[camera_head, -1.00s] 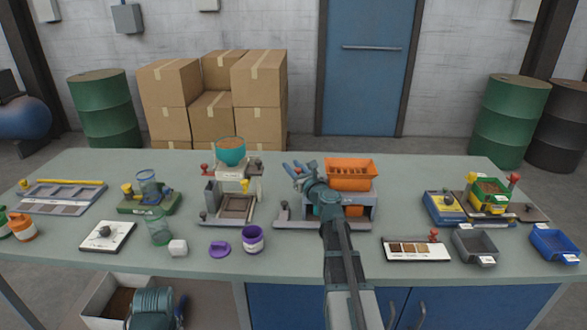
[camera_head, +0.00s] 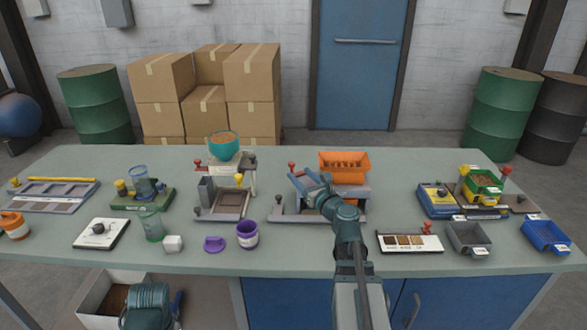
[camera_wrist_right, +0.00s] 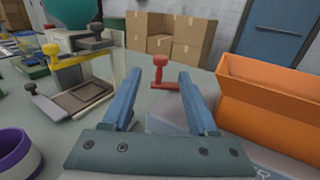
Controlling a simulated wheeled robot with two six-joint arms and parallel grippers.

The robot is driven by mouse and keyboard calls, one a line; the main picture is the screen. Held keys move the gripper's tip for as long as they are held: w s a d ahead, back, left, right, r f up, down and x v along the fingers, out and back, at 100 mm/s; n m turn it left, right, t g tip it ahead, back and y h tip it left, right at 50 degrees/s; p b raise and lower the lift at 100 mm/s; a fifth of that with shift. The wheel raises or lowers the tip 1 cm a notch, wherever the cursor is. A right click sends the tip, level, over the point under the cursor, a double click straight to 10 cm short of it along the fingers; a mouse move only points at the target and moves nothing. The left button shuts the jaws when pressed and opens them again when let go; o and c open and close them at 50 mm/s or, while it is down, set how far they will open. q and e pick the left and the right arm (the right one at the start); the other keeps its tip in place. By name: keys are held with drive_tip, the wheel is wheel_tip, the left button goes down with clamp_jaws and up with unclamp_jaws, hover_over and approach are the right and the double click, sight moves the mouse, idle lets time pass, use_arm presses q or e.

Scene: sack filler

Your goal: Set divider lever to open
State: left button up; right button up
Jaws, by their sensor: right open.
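The splitter with an orange hopper (camera_head: 344,167) stands mid-table. A red-knobbed lever (camera_head: 292,166) rises at its left and looks upright. In the right wrist view the lever (camera_wrist_right: 160,72) shows between the fingers, beyond their tips. My right gripper (camera_head: 309,178) reaches over the splitter's left part. Its blue fingers are apart and nothing shows held; they also show in the wrist view (camera_wrist_right: 158,78). The lever's lower end and pivot are not clear. A teal part at the lower left, with blue pieces beside it, looks like my left arm; its jaws cannot be made out.
Left of the splitter stands a filler with a teal bowl (camera_head: 224,145). A sample card (camera_head: 410,243), grey bin (camera_head: 468,238) and blue bin (camera_head: 546,236) are at right.

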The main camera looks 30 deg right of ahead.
drive_tip(key=s, duration=0.3)
drive_tip(key=shift+s+a, duration=0.1)
drive_tip(key=shift+s, duration=0.2)
use_arm(q)
drive_tip(key=shift+s, duration=0.1)
